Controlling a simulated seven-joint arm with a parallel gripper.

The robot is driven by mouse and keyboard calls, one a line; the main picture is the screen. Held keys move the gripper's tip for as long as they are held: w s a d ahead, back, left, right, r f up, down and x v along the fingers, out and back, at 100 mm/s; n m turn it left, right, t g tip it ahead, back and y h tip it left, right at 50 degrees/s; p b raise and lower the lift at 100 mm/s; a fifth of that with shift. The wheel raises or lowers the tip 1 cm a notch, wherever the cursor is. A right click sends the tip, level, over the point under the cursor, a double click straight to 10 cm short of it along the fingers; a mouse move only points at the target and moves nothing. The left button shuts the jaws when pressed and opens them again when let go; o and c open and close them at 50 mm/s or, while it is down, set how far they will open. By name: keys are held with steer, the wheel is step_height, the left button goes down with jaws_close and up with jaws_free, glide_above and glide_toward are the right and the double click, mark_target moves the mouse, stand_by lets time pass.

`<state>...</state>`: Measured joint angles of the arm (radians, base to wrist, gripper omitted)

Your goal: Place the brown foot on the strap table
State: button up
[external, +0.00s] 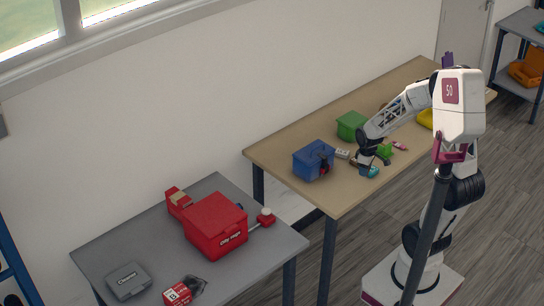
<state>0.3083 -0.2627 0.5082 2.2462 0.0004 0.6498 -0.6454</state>
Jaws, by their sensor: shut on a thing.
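My gripper (365,167) is low over the front part of the wooden table (345,195), between the blue bin and several small items. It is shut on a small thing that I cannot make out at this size. I cannot pick out the brown foot for certain; the gripper may hide it. A grey table (110,243) stands at the lower left, apart from the wooden one. No strap is clear on either table, so I cannot tell which is the strap table.
A blue bin (308,164) stands left of my gripper, with a green bin (351,125) behind. A green item (384,151) and a teal item (373,171) lie close by. The grey table holds a red box (215,224), a grey case (127,281) and smaller red items.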

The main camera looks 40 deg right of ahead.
steer(key=s+d+m, duration=0.2)
steer(key=s+d, duration=0.3)
steer(key=d, duration=0.2)
steer(key=shift+s+d+r, duration=0.15)
steer(key=shift+s+d, duration=0.1)
steer(key=shift+s, duration=0.1)
steer(key=w+d, duration=0.2)
steer(key=w, duration=0.2)
steer(key=w+d+f, duration=0.1)
steer(key=w+d, duration=0.2)
steer(key=w, duration=0.2)
steer(key=w+d, duration=0.2)
steer(key=w, duration=0.3)
steer(key=shift+d+f, duration=0.25)
steer(key=shift+d, duration=0.05)
stand_by(0.3)
steer(key=shift+f, duration=1.75)
steer(key=shift+f, duration=0.1)
steer(key=o, duration=0.9)
